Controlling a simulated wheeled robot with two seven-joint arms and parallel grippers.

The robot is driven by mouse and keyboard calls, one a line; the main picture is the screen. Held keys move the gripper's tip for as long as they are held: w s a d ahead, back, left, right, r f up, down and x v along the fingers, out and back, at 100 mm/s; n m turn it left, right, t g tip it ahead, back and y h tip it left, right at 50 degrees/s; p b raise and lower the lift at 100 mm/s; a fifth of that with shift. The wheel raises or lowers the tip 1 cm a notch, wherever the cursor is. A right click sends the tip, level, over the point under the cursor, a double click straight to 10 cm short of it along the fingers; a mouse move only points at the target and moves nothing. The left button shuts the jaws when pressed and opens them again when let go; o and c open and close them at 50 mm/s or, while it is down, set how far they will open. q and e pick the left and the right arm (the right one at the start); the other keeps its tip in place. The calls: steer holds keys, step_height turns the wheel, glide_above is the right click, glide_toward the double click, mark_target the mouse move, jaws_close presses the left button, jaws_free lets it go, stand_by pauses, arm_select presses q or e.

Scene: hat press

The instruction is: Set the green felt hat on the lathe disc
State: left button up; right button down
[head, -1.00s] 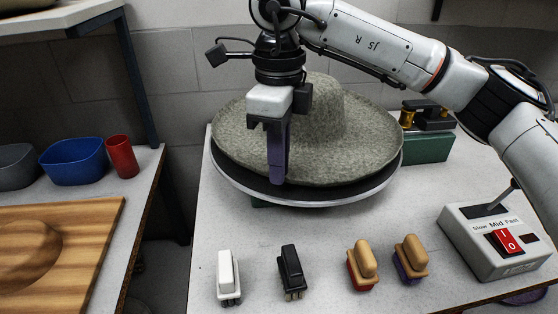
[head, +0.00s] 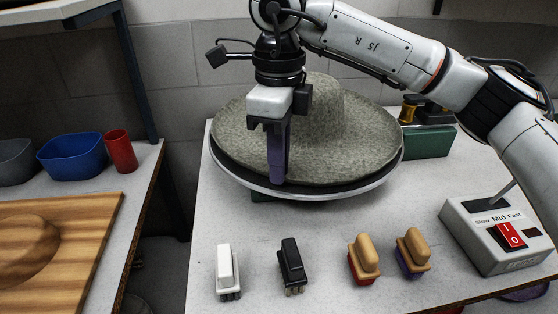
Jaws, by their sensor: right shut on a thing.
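The green felt hat (head: 345,135) is grey-green with a wide brim and a rounded crown. It lies brim down over the round lathe disc (head: 330,190), whose dark top and pale rim show along the front edge. I cannot tell whether the brim touches the disc everywhere. My right gripper (head: 278,165) points down at the front left part of the brim. Its purple finger lies in front of the felt, and it is shut on the hat; the grip itself is partly hidden. My left gripper is not in view.
Several brushes stand in a row at the front, including a white one (head: 228,272) and a black one (head: 292,266). A speed control box (head: 497,235) is at right. A wooden board (head: 75,225), blue bowl (head: 72,158) and red cup (head: 120,150) are on the left table.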

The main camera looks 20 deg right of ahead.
steer(key=c, duration=1.8)
jaws_free()
